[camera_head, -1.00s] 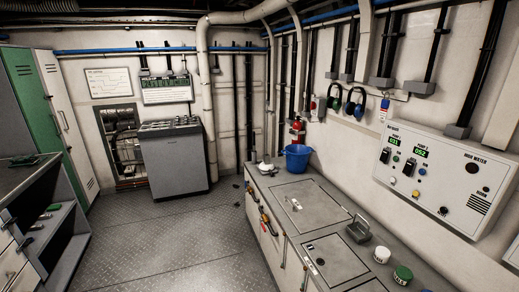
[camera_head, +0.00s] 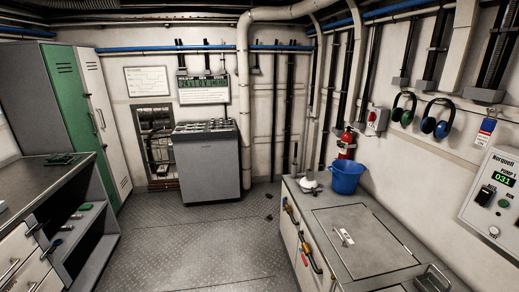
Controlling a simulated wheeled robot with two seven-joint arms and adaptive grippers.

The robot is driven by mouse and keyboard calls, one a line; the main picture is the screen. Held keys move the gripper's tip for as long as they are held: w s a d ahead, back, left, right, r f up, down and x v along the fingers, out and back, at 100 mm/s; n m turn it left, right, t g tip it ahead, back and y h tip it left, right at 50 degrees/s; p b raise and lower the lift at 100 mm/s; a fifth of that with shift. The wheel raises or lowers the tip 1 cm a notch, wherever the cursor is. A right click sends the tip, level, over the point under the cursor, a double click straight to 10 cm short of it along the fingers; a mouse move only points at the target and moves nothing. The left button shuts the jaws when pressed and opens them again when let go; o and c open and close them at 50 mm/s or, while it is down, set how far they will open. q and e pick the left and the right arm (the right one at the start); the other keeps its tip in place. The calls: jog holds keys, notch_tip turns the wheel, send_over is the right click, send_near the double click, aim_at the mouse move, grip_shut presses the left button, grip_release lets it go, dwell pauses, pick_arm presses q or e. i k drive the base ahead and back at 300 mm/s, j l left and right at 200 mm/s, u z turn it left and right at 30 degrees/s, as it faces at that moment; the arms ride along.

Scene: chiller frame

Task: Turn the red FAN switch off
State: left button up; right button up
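I cannot make out a red FAN switch or a FAN label. A grey console (camera_head: 207,165) stands at the back wall, with rows of small controls on its top too small to read. A white control panel (camera_head: 491,205) on the right wall is cut off by the picture edge. It shows a green display reading 031, a black switch (camera_head: 486,195) and small knobs. A small box with a red part (camera_head: 377,121) hangs on the right wall. Neither of my grippers is in view.
A grey bench (camera_head: 355,243) with a blue bucket (camera_head: 346,177) runs along the right. A grey shelf unit (camera_head: 62,190) and green locker (camera_head: 72,90) stand at left. Open floor (camera_head: 195,245) lies between, up to the console.

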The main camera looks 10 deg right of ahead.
aim_at(372, 116)
jog(key=i, duration=0.8)
jog(key=i+j+z, duration=0.2)
jog(key=i, duration=0.15)
jog(key=i+z, duration=0.15)
jog(key=i, duration=0.25)
jog(key=i+j+z, duration=0.15)
jog(key=z, duration=0.3)
jog(key=i+j+z, duration=0.25)
jog(key=z, duration=0.2)
jog(key=i+j+z, duration=0.4)
jog(key=j+z, duration=0.25)
jog(key=z, duration=0.2)
jog(key=i+j+z, duration=0.15)
jog(key=j+z, duration=0.25)
jog(key=j, duration=0.25)
jog(key=j+z, duration=0.4)
jog(key=j, duration=0.25)
jog(key=i, duration=0.05)
